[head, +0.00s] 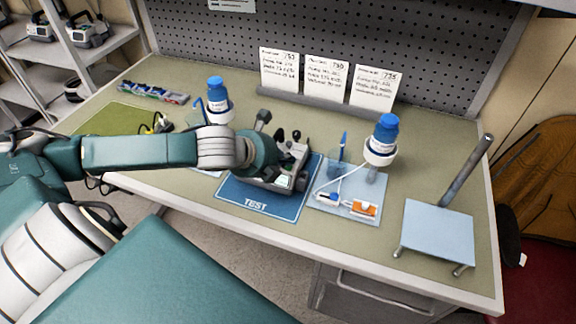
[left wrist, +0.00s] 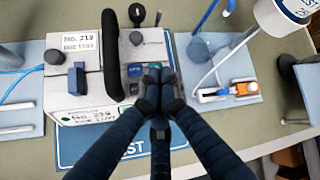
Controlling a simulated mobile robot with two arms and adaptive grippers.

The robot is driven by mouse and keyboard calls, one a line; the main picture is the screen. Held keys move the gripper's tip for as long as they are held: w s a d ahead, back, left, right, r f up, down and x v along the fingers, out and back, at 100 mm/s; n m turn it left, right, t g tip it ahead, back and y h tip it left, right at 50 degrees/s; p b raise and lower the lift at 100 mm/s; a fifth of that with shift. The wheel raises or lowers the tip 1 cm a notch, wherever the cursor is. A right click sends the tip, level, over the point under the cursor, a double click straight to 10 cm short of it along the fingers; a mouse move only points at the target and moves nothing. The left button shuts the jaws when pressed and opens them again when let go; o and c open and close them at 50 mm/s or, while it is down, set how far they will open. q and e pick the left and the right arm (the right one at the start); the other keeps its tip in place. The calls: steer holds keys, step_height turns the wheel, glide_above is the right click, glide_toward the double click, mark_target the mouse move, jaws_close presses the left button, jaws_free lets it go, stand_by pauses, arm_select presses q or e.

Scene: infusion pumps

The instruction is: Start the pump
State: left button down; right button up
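The pump (head: 285,178) sits on the blue TEST mat (head: 255,204), partly hidden by my left wrist in the head view. In the left wrist view, its pale body (left wrist: 75,75) carries "No. 219" labels, a black handle (left wrist: 112,55) and a dark blue block. To the right is its grey panel (left wrist: 147,50) with a round dark knob (left wrist: 136,38), small levers and blue parts. My left gripper (left wrist: 160,88) has its dark fingertips together over the lower part of this panel. I cannot tell whether they touch it, and nothing shows held. My right gripper is not in view.
A pale tray (head: 345,203) with a syringe-like orange part and tubing lies right of the mat. Note cards (head: 325,78) stand behind. A metal stand (head: 438,230) is at the right bench end.

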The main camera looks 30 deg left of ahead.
mark_target(285, 168)
arm_select(q)
steer(key=shift+f, duration=0.45)
stand_by(0.7)
steer(key=shift+r, duration=0.1)
steer(key=shift+r+p, duration=0.8)
steer(key=shift+p, duration=0.2)
step_height(285, 168, up, 5)
steer(key=p, duration=0.5)
steer(key=shift+p, duration=0.3)
